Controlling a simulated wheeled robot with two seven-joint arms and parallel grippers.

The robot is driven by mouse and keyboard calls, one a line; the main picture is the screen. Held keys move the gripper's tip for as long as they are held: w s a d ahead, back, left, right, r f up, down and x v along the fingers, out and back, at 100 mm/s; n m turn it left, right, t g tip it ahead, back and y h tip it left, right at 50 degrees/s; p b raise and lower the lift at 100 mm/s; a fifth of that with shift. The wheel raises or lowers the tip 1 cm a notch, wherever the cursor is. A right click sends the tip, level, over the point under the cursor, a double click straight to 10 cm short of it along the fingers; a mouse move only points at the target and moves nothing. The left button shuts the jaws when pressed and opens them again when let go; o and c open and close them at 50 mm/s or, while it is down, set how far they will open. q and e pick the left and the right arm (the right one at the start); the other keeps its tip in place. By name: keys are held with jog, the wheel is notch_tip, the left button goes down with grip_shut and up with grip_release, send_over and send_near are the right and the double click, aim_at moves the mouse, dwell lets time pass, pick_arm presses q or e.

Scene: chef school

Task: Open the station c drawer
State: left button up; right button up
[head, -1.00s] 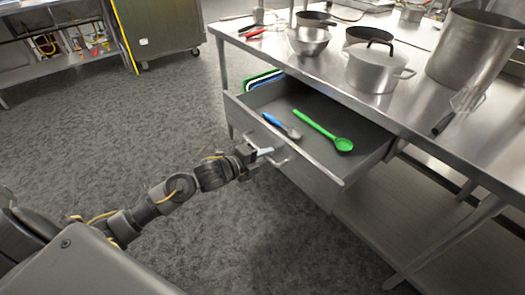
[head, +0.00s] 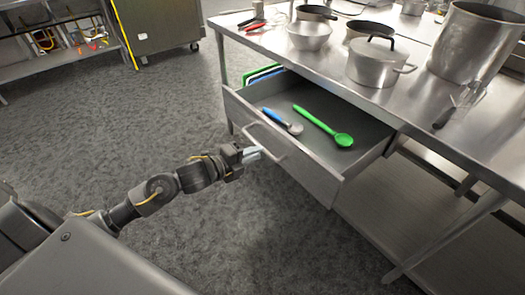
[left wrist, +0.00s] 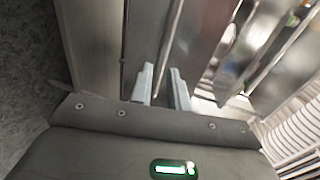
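The drawer (head: 318,183) under the steel table is pulled well out. A blue-handled utensil (head: 281,121) and a green spoon (head: 322,126) lie in it. Its bar handle (head: 272,148) is on the front panel. My left gripper (head: 254,154) is at the drawer front beside the handle; contact cannot be made out in the head view. In the left wrist view its two fingers (left wrist: 162,88) stand apart with nothing clearly clamped between them, and the steel drawer front lies ahead. My right gripper is out of view.
Pots, a bowl (head: 309,36) and a whisk stand on the steel tabletop (head: 415,95). A lower shelf (head: 400,205) and table leg are to the right of the drawer. Open grey floor (head: 130,130) lies to the left.

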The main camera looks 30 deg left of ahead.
pick_arm(q)
jog(key=v, duration=0.6)
jog(key=shift+s, duration=0.15)
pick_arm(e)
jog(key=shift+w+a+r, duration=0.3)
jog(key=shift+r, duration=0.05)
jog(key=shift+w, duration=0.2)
